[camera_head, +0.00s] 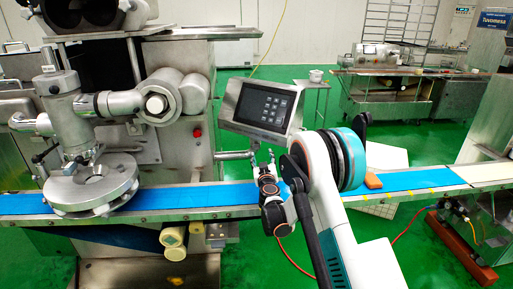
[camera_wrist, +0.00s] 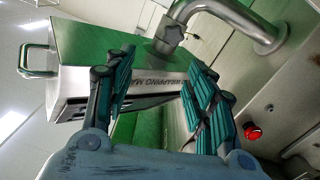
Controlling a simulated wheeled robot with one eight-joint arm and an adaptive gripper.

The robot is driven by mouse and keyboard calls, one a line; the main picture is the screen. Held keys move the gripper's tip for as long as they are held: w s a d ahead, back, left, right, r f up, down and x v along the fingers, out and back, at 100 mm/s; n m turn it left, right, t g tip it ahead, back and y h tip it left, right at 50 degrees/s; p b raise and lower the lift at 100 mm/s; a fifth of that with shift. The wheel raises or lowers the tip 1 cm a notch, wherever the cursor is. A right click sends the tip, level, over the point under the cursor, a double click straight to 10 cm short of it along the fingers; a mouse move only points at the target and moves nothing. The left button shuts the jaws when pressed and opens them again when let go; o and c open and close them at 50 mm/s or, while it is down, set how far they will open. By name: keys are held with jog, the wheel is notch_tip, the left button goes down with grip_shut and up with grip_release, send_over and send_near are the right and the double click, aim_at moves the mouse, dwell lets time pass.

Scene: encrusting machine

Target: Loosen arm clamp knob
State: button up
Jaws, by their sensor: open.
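A grey, lobed clamp knob (camera_wrist: 168,35) shows in the wrist view, where a bent metal pipe arm (camera_wrist: 268,32) meets the panel box (camera_wrist: 95,80). It lies ahead of my open fingers, beyond their tips and apart from them. My gripper (camera_wrist: 160,72) is open and empty, its dark green-padded fingers on either side of the panel's edge. In the head view my gripper (camera_head: 264,160) is raised just below the tilted control panel (camera_head: 262,107). I cannot make out the knob in the head view; the pipe arm (camera_head: 236,155) shows left of my gripper.
A red button (camera_wrist: 252,131) is on the machine wall at right in the wrist view. The blue conveyor belt (camera_head: 190,196) runs behind and below my gripper. The round encrusting head (camera_head: 92,185) stands at left.

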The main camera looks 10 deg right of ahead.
aim_at(257, 147)
jog(key=shift+y, duration=0.3)
jog(key=w+f+b, duration=0.1)
jog(key=w, duration=0.3)
jog(key=w+b, duration=0.1)
jog(key=w, duration=0.3)
jog(key=w+a+f+b, duration=0.1)
jog(key=w+b, duration=0.1)
jog(key=w, duration=0.2)
jog(key=shift+w+f, duration=0.3)
jog(key=shift+w+r, duration=0.1)
jog(key=shift+w, duration=0.65)
jog(key=c, duration=1.1)
